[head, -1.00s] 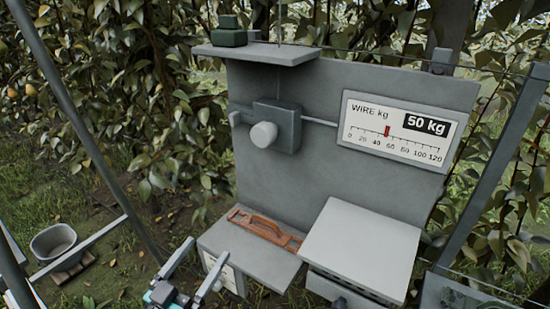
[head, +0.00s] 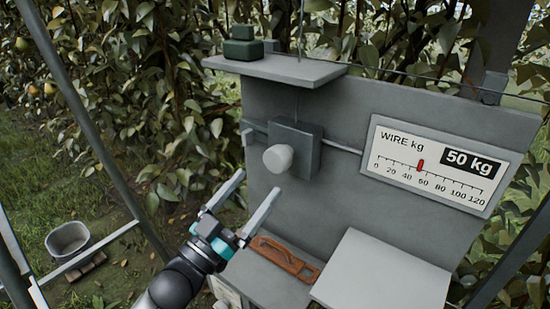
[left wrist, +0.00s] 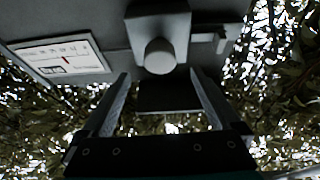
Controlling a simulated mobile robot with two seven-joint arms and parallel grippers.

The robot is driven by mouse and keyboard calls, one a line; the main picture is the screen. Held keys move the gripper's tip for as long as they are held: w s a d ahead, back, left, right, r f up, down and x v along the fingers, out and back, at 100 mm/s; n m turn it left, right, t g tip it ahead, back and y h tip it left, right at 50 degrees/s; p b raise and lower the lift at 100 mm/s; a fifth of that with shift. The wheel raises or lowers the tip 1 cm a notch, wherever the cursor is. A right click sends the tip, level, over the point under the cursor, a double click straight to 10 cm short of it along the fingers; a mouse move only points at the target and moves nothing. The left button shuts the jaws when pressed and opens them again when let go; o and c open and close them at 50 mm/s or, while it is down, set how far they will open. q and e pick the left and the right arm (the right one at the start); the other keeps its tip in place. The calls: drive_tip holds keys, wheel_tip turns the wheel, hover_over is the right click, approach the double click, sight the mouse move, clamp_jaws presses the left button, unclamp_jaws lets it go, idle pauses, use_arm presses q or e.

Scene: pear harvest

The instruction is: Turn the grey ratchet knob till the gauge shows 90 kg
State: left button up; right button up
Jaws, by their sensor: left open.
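The ratchet knob (head: 278,158) is a pale grey round knob on a darker grey box fixed to the upright grey panel. The gauge (head: 430,165) is a white plate marked WIRE kg; its red pointer stands near 50 and its label reads 50 kg. My left gripper (head: 256,188) is open and empty, below and left of the knob, apart from it. In the left wrist view the knob (left wrist: 160,56) shows ahead, beyond the two spread fingers (left wrist: 160,84). The gauge also shows there (left wrist: 62,58), upside down. My right gripper is not seen.
A shelf with a green block (head: 243,47) juts out above the knob. A small lever (head: 248,137) sits left of the box. Below lie an orange-brown tool (head: 284,257) and a pale box top (head: 385,272). A wire runs across the top right. A bucket (head: 68,240) stands at left.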

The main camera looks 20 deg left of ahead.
sight(272, 162)
use_arm(q)
drive_tip(key=p+x, duration=0.1)
drive_tip(key=x, duration=0.6)
drive_tip(key=shift+w+d+r, duration=0.1)
drive_tip(key=shift+w, duration=0.25)
drive_tip(key=c, duration=1.4)
drive_tip(key=shift+m, duration=0.5)
drive_tip(key=m+h, duration=0.1)
drive_tip(key=m, duration=0.1)
drive_tip(key=m+g+h+p, duration=0.1)
drive_tip(key=m, duration=0.1)
drive_tip(key=shift+g, duration=0.3)
drive_tip(key=m+g+h, duration=0.1)
drive_tip(key=m, duration=0.1)
drive_tip(key=m+p, duration=0.1)
drive_tip(key=m, duration=0.2)
drive_tip(key=shift+r+g+h, duration=0.1)
drive_tip(key=shift+g+h, duration=0.3)
drive_tip(key=m+g+p, duration=0.1)
drive_tip(key=m, duration=0.2)
drive_tip(key=m+g+p, duration=0.1)
drive_tip(key=m, duration=0.3)
drive_tip(key=shift+g+h+p, duration=0.3)
drive_tip(key=shift+g+p, duration=0.05)
drive_tip(key=shift+g, duration=0.05)
